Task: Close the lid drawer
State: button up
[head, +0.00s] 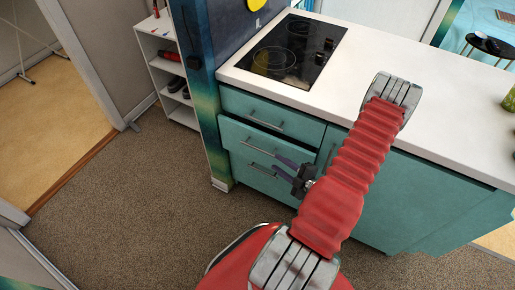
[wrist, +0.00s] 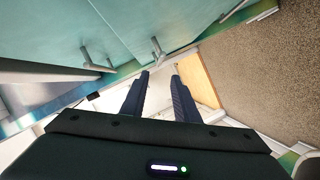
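A teal cabinet with stacked drawers stands at centre in the head view. The second drawer (head: 238,134) sits slightly proud of the cabinet, its top edge showing below the closed top drawer (head: 240,103). I cannot tell which drawer is called the lid drawer. My gripper (head: 278,165) is in front of the drawer stack, hiding part of the lower fronts. In the wrist view its two dark fingers (wrist: 160,75) are apart with nothing between them. Bar handles (wrist: 97,64) and (wrist: 158,52) show just beyond the fingers; contact is not visible.
A white counter (head: 350,70) with a black hob (head: 290,55) lies above the drawers. A patterned post (head: 205,110) borders the cabinet's left side, with a white shelf (head: 155,45) beyond. Brown carpet (head: 130,195) is clear to the left.

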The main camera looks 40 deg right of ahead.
aim_at(257, 148)
jog(key=shift+w, duration=0.15)
jog(key=shift+x, duration=6.8)
jog(key=shift+f, duration=0.1)
jog(key=shift+c, duration=0.3)
grip_shut()
